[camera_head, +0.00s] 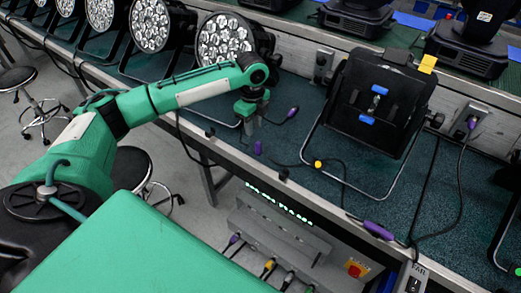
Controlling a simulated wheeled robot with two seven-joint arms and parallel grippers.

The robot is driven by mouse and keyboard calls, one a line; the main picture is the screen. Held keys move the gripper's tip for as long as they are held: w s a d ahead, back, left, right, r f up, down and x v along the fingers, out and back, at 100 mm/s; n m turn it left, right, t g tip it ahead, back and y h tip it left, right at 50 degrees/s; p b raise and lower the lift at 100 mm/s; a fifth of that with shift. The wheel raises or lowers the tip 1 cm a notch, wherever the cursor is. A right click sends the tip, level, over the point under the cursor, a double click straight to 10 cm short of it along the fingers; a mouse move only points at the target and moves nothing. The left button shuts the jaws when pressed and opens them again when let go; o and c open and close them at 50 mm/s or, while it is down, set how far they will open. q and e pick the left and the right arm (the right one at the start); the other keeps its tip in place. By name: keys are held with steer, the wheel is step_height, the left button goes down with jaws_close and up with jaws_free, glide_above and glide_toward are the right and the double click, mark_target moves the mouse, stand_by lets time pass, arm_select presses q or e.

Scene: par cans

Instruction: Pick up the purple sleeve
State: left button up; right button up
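A small purple sleeve (258,147) stands near the front edge of the dark green bench top. My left gripper (249,127) comes in from the left and points down at the bench, just behind and a little left of the sleeve. A gap shows between them. The fingers are small and dark, so I cannot tell whether they are open or shut. A purple cable connector (292,112) lies to the right of the gripper. A longer purple connector (378,230) lies at the front edge further right. My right gripper is not in view.
A black par can (378,100) with a metal bracket stands on the bench to the right. Several par cans with round lenses (223,38) line the back left. Loose cables cross the bench top. A control box (285,232) hangs below the front edge, and stools stand on the floor.

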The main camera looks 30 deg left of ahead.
mark_target(252, 146)
arm_select(q)
step_height(252, 146, down, 4)
steer(key=shift+w+a, duration=0.1)
steer(key=shift+w, duration=0.05)
steer(key=shift+a+f, duration=0.15)
steer(key=shift+f, duration=1.2)
steer(key=shift+a+f, duration=0.1)
steer(key=shift+f, duration=1.25)
steer(key=shift+c, duration=0.2)
jaws_close()
